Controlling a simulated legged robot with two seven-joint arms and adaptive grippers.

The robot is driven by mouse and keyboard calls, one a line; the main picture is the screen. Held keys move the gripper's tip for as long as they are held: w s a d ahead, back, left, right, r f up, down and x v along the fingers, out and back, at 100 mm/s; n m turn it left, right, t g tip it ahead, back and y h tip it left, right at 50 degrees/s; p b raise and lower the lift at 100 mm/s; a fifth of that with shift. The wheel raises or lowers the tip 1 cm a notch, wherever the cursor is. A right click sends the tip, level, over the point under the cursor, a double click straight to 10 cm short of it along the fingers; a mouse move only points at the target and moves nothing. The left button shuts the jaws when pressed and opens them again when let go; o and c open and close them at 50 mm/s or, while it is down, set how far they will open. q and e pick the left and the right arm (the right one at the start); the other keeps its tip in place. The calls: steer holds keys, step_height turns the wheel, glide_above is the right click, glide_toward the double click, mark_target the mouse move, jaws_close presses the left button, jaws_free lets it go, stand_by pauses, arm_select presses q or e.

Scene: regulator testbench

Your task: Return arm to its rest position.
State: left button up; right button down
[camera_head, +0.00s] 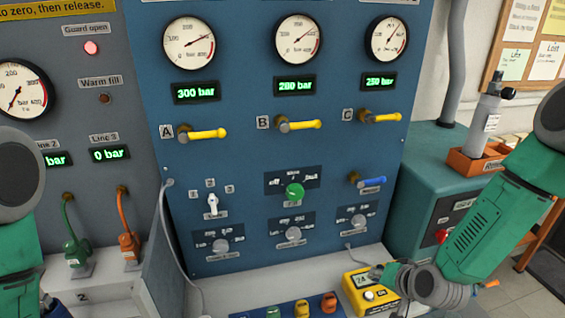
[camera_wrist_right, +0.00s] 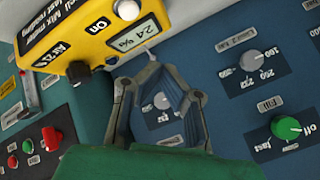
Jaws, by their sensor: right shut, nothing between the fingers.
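My right arm (camera_head: 500,215) comes in from the right in the head view, green with grey joints. Its right gripper (camera_head: 374,274) is low in front of the panel, beside the yellow mix monitor (camera_head: 362,296). In the right wrist view the fingers of the right gripper (camera_wrist_right: 151,70) meet at their tips, with nothing held. The yellow monitor (camera_wrist_right: 100,30) is just beyond them at upper left; I cannot tell whether they touch it. Part of my left arm (camera_head: 15,220) shows at the left edge; its gripper is out of view.
The blue panel (camera_head: 240,155) carries gauges, yellow levers such as lever A (camera_head: 208,134), a green knob (camera_head: 295,191) and grey knobs. Several coloured fittings (camera_head: 301,308) stand on the ledge below. An orange bin (camera_head: 470,165) with a grey cylinder is on the teal cabinet at right.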

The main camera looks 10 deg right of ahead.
steer(key=s+a+f+n+g+b, duration=0.2)
steer(key=s+f+b, duration=0.3)
steer(key=s+f, duration=0.25)
steer(key=s+a+f+n+g+b, duration=0.25)
steer(key=s+f+b, duration=0.25)
steer(key=s+f, duration=0.25)
steer(key=s+f+n+g+b, duration=0.1)
steer(key=s+f+g+b, duration=0.1)
steer(key=s, duration=0.5)
steer(key=s+d+f+n+g+h+b, duration=0.1)
steer(key=s+f+n+b, duration=0.1)
steer(key=s+f+b, duration=0.3)
steer(key=s+f, duration=0.1)
steer(key=s, duration=0.1)
steer(key=shift+s+f+g+h, duration=0.3)
steer(key=shift+g, duration=0.05)
steer(key=shift+d, duration=0.15)
steer(key=shift+w, duration=0.1)
